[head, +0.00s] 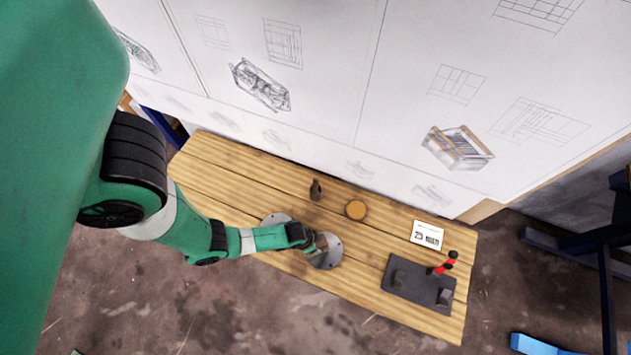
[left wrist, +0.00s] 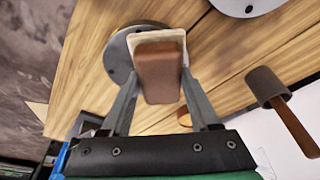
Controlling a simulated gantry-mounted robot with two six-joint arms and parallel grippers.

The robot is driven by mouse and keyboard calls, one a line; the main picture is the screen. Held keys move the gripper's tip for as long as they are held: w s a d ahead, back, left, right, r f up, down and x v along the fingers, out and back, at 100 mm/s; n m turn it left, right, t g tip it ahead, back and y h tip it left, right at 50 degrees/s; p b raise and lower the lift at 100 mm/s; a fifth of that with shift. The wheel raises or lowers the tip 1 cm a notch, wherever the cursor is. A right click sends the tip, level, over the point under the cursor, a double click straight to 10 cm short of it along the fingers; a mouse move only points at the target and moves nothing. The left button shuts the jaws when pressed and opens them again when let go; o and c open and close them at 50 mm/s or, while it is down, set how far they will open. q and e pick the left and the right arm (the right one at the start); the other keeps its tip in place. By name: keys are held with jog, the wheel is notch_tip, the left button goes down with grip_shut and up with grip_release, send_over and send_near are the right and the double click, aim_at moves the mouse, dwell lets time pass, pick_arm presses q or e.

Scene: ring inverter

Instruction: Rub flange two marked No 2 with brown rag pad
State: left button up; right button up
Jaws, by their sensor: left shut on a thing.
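My left gripper (head: 312,242) is shut on a brown rag pad (left wrist: 158,72) with a pale cream underside, held between the two grey fingers in the left wrist view. The pad is over a round grey flange (head: 328,258), which shows partly behind it in the left wrist view (left wrist: 120,50). I cannot tell whether the pad touches it. A second grey flange (head: 273,220) lies to its left, partly hidden by my arm; a grey disc at the wrist view's top edge (left wrist: 238,6) appears to be it. No number is readable on either flange. My right gripper is not in view.
On the wooden bench (head: 215,165) stand a small brown object (head: 316,189), an orange-brown disc (head: 356,209), a white card (head: 427,235) and a dark plate (head: 420,280) with blocks and a red-black handle (head: 445,264). A white drawing board (head: 330,80) stands behind.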

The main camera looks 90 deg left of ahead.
pick_arm(q)
jog(key=shift+r+p, duration=2.4)
jog(key=shift+r, duration=0.45)
jog(key=shift+f, duration=0.1)
